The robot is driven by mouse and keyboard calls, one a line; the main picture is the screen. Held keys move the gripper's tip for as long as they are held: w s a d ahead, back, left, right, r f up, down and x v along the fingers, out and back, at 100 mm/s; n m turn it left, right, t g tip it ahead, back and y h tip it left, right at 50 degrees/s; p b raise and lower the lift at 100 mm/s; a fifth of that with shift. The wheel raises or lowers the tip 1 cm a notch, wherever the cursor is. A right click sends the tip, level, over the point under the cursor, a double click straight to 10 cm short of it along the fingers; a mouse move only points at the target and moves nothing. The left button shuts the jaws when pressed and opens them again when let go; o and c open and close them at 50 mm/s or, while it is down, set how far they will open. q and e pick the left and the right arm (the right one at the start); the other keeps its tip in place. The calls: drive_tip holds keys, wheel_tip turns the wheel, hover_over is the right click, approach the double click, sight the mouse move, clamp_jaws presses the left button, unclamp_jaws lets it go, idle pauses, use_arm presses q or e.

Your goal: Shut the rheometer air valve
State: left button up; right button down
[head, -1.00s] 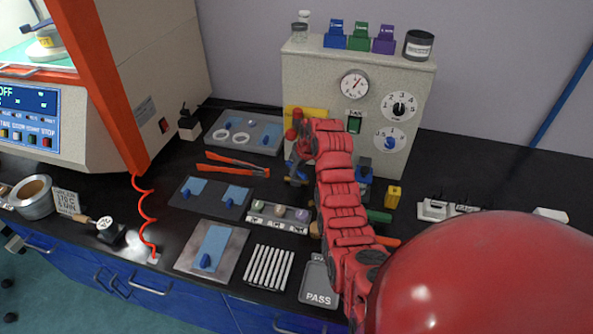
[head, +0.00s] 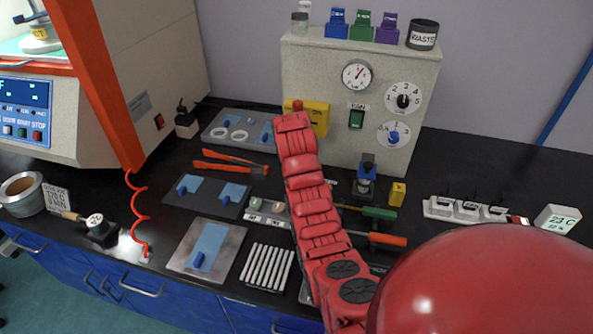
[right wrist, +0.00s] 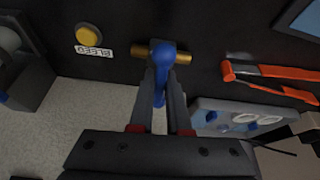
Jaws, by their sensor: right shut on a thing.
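The air valve's blue handle (right wrist: 160,72) sits on a brass pipe (right wrist: 181,57) in the right wrist view. The handle appears to stand across the pipe. My right gripper (right wrist: 162,92) has its two grey fingers on either side of the handle and is shut on it. In the head view my red right arm hides the valve and the gripper's fingers. My left gripper is in neither view.
A yellow button (right wrist: 89,35) with a BLEED label is near the valve. Orange-handled pliers (head: 231,163) and a grey tray (head: 215,128) lie close by. The cabinet (head: 340,75) with gauge and dials stands behind; its yellow panel (head: 318,118) is partly covered by my arm.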

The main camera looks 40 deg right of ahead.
drive_tip(key=shift+m+b, duration=0.35)
drive_tip(key=shift+m, duration=0.05)
idle(0.4)
drive_tip(key=c, duration=0.9)
unclamp_jaws()
drive_tip(key=shift+r, duration=0.1)
drive_tip(key=shift+a+r, duration=0.1)
drive_tip(key=shift+r, duration=0.15)
drive_tip(key=p+v, duration=0.1)
drive_tip(key=v, duration=0.2)
drive_tip(key=shift+r, duration=0.25)
drive_tip(key=p+v, duration=0.6)
drive_tip(key=p, duration=0.4)
drive_tip(key=p+v, duration=0.7)
drive_tip(key=p, duration=0.3)
drive_tip(key=shift+w+a+r, duration=0.1)
drive_tip(key=shift+a, duration=0.15)
